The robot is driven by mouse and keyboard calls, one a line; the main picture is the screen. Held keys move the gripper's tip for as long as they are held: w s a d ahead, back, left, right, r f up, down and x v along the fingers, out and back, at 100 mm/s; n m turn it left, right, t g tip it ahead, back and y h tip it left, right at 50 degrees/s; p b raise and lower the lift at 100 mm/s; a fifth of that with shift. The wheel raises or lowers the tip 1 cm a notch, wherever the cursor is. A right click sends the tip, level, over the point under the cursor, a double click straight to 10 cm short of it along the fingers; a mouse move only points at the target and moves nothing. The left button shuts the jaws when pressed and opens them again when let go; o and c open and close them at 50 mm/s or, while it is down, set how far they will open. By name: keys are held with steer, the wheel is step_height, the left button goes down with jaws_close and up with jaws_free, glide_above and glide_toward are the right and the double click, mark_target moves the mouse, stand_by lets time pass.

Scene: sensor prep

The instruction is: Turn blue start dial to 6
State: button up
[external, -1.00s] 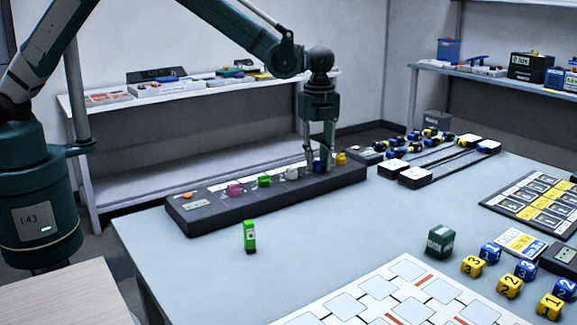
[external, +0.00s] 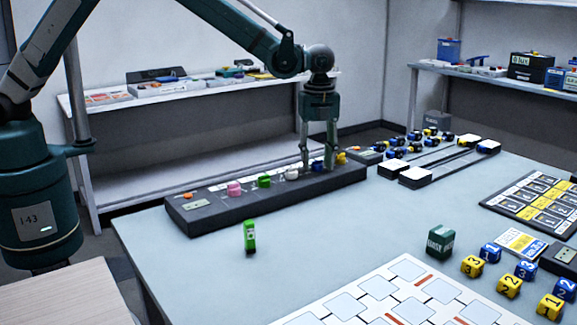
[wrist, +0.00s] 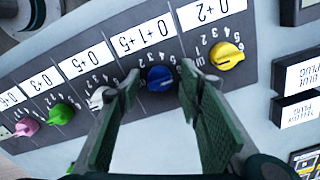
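The blue dial (external: 318,165) sits on the dark sloped panel (external: 240,207), between the white and yellow dials. In the wrist view the blue dial (wrist: 160,78) has small white numbers around it and a white label above; its exact setting is too small to read. My gripper (external: 318,164) points down over the blue dial. In the wrist view my gripper (wrist: 160,78) is open, with one finger on each side of the blue dial. Gaps show between the dial and both fingertips, and nothing is held.
A yellow dial (wrist: 227,55) is close on the right. White (wrist: 99,98), green (wrist: 61,114) and pink (wrist: 27,127) dials are in a row on the left. A green block (external: 249,237) stands on the table before the panel. Numbered cubes (external: 509,286) lie at right.

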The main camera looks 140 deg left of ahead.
steer(key=shift+r, duration=0.1)
step_height(320, 180, up, 12)
stand_by(0.8)
stand_by(0.5)
